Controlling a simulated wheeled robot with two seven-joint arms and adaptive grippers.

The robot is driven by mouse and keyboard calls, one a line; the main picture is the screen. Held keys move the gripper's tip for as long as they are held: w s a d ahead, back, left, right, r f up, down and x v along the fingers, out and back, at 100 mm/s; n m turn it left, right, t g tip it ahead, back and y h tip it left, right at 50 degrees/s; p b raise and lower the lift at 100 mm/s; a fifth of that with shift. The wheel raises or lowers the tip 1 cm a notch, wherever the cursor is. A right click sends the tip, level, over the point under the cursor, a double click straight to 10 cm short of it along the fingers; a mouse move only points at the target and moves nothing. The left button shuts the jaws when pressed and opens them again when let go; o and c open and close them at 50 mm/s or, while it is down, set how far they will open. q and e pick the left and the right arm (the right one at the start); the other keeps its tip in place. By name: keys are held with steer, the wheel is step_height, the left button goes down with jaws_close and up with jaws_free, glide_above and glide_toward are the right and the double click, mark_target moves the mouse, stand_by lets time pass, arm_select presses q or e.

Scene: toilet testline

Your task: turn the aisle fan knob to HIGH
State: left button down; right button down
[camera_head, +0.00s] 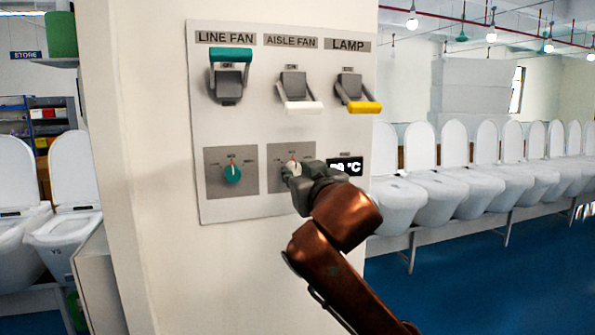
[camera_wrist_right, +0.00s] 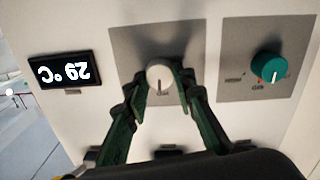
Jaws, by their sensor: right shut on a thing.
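The aisle fan knob is a small white round knob (camera_head: 294,167) on a grey plate below the AISLE FAN label (camera_head: 290,41). It also shows in the right wrist view (camera_wrist_right: 159,77), where the picture is upside down. My right gripper (camera_head: 291,173) is at the knob, with its two green fingers (camera_wrist_right: 162,92) one on each side, shut on it. In the head view the gripper hides part of the knob and the plate's lower right. The markings around the knob are too small to read. My left gripper is not in view.
A teal knob (camera_head: 232,173) is on the plate to the left. A temperature display (camera_head: 345,167) is to the right. Three levers, teal (camera_head: 231,55), white (camera_head: 299,107) and yellow (camera_head: 364,107), are above. Rows of toilets (camera_head: 460,185) stand beyond the wall.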

steer(key=m+p, duration=0.3)
steer(key=m, duration=0.2)
steer(key=shift+r+m+p, duration=0.15)
steer(key=shift+m+p, duration=0.2)
steer(key=shift+m, duration=0.05)
steer(key=m+p, duration=0.2)
steer(key=m, duration=0.1)
steer(key=shift+m+g, duration=0.3)
steer(key=shift+d+m+p, duration=0.1)
steer(key=shift+m+p, duration=0.4)
steer(key=shift+p, duration=0.1)
steer(key=c, duration=1.6)
jaws_free()
steer(key=shift+s, duration=0.1)
